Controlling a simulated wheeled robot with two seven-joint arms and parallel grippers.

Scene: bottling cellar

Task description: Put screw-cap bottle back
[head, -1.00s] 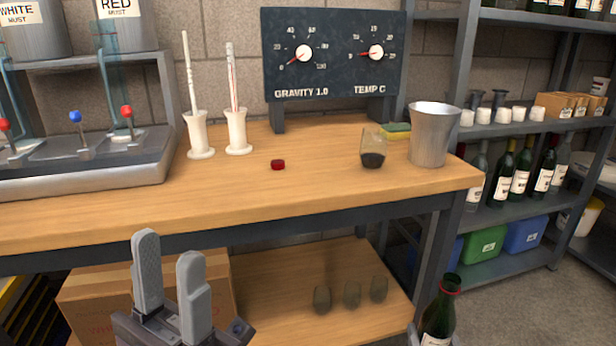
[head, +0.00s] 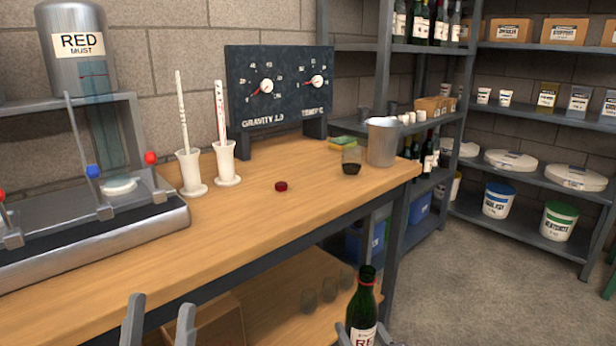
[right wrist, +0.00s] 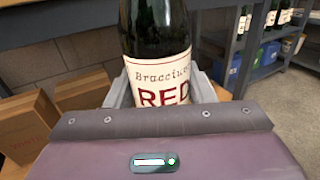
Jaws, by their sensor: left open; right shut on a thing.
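The green screw-cap bottle (head: 363,302) has a white label with red lettering and stands upright in my right gripper (head: 367,341). The right wrist view shows the bottle (right wrist: 158,45) close up between the grey fingers of my right gripper (right wrist: 165,85), its label reading "RED". Its top rim looks dark with no red cap on it. A small dark red cap (head: 281,186) lies on the wooden bench top (head: 260,215). My left gripper (head: 160,325) is open and empty at the bottom of the head view, in front of the bench.
On the bench are a glass with dark liquid (head: 351,162), a metal bucket (head: 382,142), two white hydrometer stands (head: 224,165) and a filler (head: 100,220). A shelf (head: 425,190) holds several bottles at the back. The floor (head: 480,290) to the right is clear.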

